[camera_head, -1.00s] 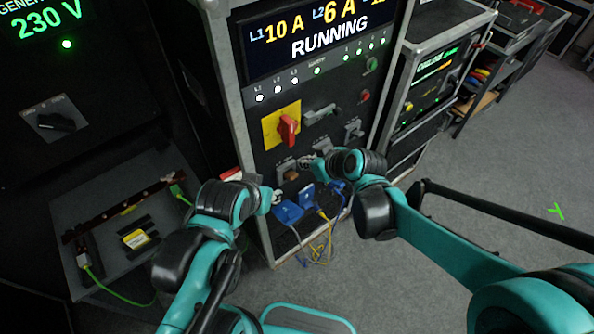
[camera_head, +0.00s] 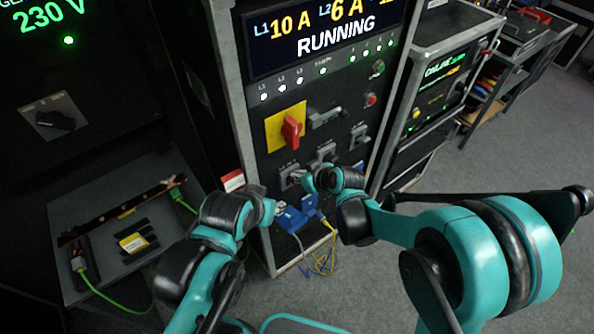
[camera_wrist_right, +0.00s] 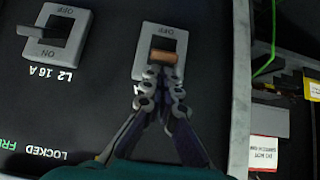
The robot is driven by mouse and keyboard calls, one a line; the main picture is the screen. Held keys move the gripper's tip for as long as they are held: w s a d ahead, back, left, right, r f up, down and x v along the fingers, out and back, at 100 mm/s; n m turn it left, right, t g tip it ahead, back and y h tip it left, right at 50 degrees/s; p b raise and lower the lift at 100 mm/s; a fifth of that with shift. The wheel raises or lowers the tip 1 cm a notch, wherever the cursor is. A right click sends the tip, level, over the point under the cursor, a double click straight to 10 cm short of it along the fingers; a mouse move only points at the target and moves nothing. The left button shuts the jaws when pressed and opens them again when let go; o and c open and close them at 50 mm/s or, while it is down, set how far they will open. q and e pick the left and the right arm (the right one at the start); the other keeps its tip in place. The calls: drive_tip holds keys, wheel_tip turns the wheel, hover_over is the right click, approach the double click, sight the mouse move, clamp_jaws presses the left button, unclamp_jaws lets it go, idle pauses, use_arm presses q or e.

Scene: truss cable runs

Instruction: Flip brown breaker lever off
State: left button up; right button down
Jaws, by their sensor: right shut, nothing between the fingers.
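The brown breaker lever (camera_wrist_right: 165,57) sits in a light grey breaker housing (camera_wrist_right: 152,38) marked OFF, in the right wrist view. The housing's opposite end is hidden behind the fingers. My right gripper (camera_wrist_right: 165,78) is shut and empty, its fingertips right at the lever's edge; whether they touch it I cannot tell. In the head view my right gripper (camera_head: 307,180) is at the lower breaker row of the black panel (camera_head: 345,95). My left gripper (camera_head: 266,208) is low beside the panel's left edge; its fingers are too small to read.
A breaker marked L2 16 A (camera_wrist_right: 55,35) with a grey lever is beside the brown one. Above the row are a red rotary switch (camera_head: 292,131) on a yellow plate and a grey handle (camera_head: 324,117). Blue plugs (camera_head: 295,218) with cables hang below.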

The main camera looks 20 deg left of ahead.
drive_tip(key=shift+f, duration=0.1)
idle(0.3)
drive_tip(key=shift+s+d+f+t+y+b, duration=0.15)
drive_tip(key=shift+t+y+b, duration=0.15)
drive_tip(key=shift+b, duration=0.25)
drive_tip(key=shift+d+f+y+b, duration=0.2)
drive_tip(key=shift+y+b, duration=0.1)
drive_tip(key=shift+b, duration=0.15)
drive_tip(key=f+b, duration=0.1)
drive_tip(key=b, duration=0.1)
drive_tip(key=s+d+f+b, duration=0.1)
drive_tip(key=f+b, duration=0.2)
drive_tip(key=b, duration=0.1)
drive_tip(key=shift+s+d+f, duration=0.2)
drive_tip(key=shift+d+f, duration=0.05)
drive_tip(key=shift+r, duration=0.1)
drive_tip(key=shift+r+p, duration=0.5)
drive_tip(key=shift+r, duration=0.2)
